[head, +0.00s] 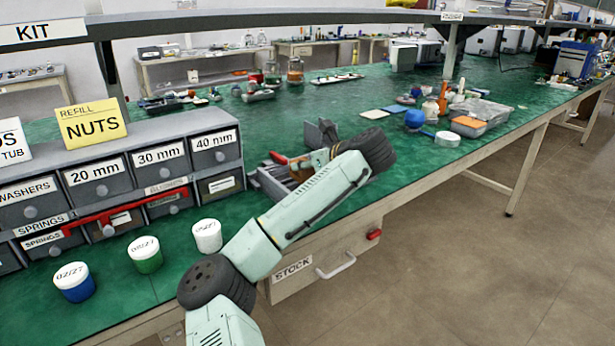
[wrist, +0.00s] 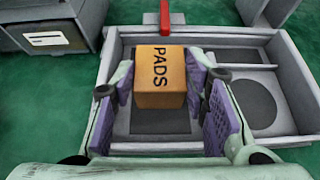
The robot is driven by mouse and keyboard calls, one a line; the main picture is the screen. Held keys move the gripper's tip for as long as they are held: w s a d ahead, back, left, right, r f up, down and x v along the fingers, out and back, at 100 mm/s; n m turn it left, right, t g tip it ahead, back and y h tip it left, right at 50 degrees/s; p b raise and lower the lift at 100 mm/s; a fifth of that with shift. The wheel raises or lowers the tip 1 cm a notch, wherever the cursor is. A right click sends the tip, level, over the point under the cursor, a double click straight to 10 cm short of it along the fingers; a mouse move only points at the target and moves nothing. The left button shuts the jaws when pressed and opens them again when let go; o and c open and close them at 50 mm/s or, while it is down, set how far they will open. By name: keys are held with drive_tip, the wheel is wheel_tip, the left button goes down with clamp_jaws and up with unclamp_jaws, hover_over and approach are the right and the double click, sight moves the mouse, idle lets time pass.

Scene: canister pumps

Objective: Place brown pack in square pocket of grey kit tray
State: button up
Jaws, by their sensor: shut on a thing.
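The brown pack (wrist: 160,84), lettered PADS, is between the two purple-padded fingers of my gripper (wrist: 167,88) in the wrist view. My gripper is shut on it. The grey kit tray (wrist: 290,62) lies below, with a round pocket at right, a dark rectangular recess at the back and a dark square-looking pocket (wrist: 160,124) under and in front of the pack. The pack hides part of these floors. I cannot tell whether it touches the tray. In the head view my arm partly hides the tray (head: 268,187) and the pack (head: 301,170).
A red bar (wrist: 165,15) stands at the tray's back edge. A grey drawer unit (head: 110,180) is left of the tray. Several white-lidded tubs (head: 145,253) stand before the drawers.

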sight(309, 176)
drive_tip(key=shift+f, duration=1.85)
drive_tip(key=shift+f, duration=0.15)
drive_tip(key=o, duration=1.2)
